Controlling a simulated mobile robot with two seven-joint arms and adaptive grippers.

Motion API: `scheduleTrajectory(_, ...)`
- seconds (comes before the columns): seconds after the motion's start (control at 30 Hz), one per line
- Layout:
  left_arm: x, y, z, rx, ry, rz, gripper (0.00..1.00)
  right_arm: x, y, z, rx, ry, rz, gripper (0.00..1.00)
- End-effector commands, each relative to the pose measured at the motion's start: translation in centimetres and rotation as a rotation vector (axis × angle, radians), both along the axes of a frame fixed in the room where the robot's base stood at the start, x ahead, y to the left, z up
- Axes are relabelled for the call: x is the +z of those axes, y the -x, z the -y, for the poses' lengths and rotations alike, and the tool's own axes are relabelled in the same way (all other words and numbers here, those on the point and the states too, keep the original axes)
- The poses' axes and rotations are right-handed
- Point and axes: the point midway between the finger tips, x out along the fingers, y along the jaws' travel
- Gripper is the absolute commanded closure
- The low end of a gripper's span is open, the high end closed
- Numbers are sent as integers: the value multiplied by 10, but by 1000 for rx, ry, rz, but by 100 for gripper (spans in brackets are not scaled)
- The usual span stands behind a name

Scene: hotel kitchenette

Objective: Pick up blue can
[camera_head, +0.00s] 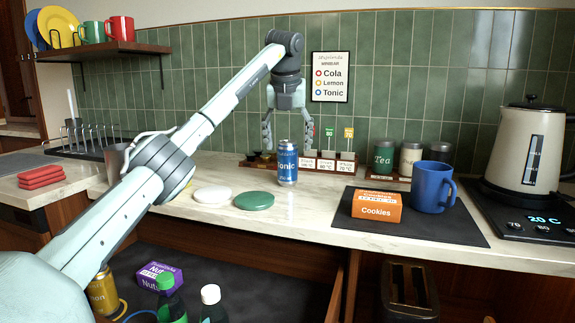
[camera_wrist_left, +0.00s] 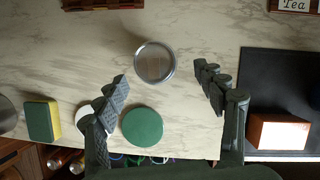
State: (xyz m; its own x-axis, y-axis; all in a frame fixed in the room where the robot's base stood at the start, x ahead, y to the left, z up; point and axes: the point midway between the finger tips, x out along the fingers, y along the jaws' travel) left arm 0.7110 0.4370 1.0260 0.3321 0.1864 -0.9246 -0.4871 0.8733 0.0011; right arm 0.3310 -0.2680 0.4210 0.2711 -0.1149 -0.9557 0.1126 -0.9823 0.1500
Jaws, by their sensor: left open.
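The blue can (camera_head: 287,163), labelled Tonic, stands upright on the marble counter beside a green disc. In the wrist view its round silver top (camera_wrist_left: 154,62) lies between my left fingertips, towards the far side of the gap. My left gripper (camera_head: 287,132) points down with its fingers spread left and right of the can's upper part. It also shows open and empty in the wrist view (camera_wrist_left: 163,76), with a visible gap between each finger and the can. My right gripper is not in view.
A green disc (camera_head: 255,200) and a white disc (camera_head: 212,195) lie in front of the can. A small labelled rack (camera_head: 325,165) stands close behind. To the right, a dark mat (camera_head: 440,228) holds a Cookies box (camera_head: 376,206) and a blue mug (camera_head: 432,187). An open drawer (camera_head: 230,262) is below.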

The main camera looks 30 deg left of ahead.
Motion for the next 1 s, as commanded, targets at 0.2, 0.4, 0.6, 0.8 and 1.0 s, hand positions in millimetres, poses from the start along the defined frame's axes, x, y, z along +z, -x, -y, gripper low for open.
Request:
scheduleTrajectory(0.2,-24,-7,-5,0,0,-1,30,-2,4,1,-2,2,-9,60)
scheduleTrajectory(0.4,-52,-14,-13,0,0,0,30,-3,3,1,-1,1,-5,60)
scheduleTrajectory(0.6,-64,-19,-15,-1,0,4,30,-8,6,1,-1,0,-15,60)
scheduleTrajectory(0.8,-64,-19,-15,-1,0,4,31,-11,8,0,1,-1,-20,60)
scheduleTrajectory(1.0,-64,-19,-15,-1,0,4,56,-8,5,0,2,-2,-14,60)
